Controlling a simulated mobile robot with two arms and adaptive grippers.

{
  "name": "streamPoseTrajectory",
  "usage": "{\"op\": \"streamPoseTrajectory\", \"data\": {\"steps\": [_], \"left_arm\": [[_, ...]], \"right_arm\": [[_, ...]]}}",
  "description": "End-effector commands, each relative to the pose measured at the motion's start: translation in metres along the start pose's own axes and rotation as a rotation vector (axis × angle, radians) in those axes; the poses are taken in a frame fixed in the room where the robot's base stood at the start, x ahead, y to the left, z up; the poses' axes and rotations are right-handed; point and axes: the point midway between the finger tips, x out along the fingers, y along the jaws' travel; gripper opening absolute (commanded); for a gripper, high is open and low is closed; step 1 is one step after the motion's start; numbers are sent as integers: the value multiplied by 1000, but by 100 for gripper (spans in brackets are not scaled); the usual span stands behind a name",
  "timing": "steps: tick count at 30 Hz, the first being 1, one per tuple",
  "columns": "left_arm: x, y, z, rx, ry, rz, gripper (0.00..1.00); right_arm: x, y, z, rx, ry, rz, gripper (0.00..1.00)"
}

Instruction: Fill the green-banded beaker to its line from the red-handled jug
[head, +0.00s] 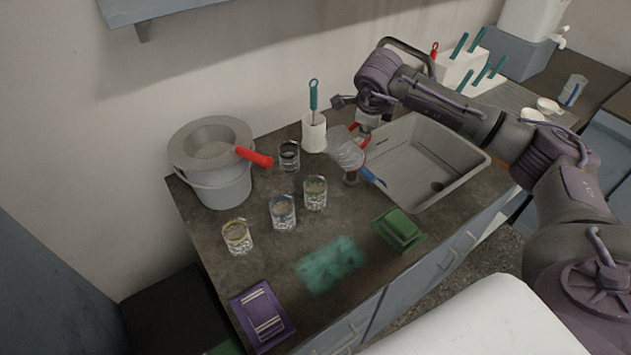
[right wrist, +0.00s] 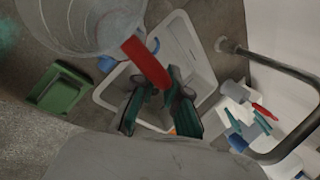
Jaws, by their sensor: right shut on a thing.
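My right gripper (head: 357,131) is shut on the red handle (right wrist: 146,62) of a clear jug. The jug (head: 344,150) is held up near the sink's left edge and looks tilted; its body also fills the upper left of the right wrist view (right wrist: 80,25). Its contents are hard to tell. The beaker whose band looks green (head: 315,193) stands upright on the counter, below and left of the jug, apart from it. Its fill level is too small to read. Beakers with a blue band (head: 283,213), a yellow band (head: 237,237) and a dark band (head: 289,157) stand nearby.
A grey bucket (head: 222,187) with a sieve and a red handle (head: 254,157) stands at the back left. A white holder (head: 314,136) with a teal-handled tool is behind the jug. The sink (head: 455,150) lies right. Green (head: 399,231) and purple (head: 262,316) trays lie in front.

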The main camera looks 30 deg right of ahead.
Motion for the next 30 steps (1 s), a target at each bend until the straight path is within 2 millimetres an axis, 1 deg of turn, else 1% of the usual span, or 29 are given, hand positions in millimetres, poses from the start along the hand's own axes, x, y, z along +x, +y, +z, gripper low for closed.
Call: {"op": "streamPoseTrajectory", "data": {"steps": [1, 6, 15, 18, 21, 30], "left_arm": [[-4, 0, 0, 0, 0, 0, 55], [-9, 0, -1, 0, 0, 0, 55], [-17, 0, -2, 1, 0, 0, 55], [-8, 0, -1, 1, 0, 0, 55], [-4, 0, 0, 1, 0, 0, 55], [-5, 0, 0, 1, 0, 0, 55]], "right_arm": [[-4, 2, 4, -11, 10, -19, 0], [-9, 9, 11, -40, 56, -84, 0], [-14, 17, 19, -92, 138, -198, 0], [-10, 20, 20, -108, 165, -238, 0], [-12, 22, 22, -123, 190, -275, 0], [-14, 21, 22, -129, 205, -291, 0]]}}
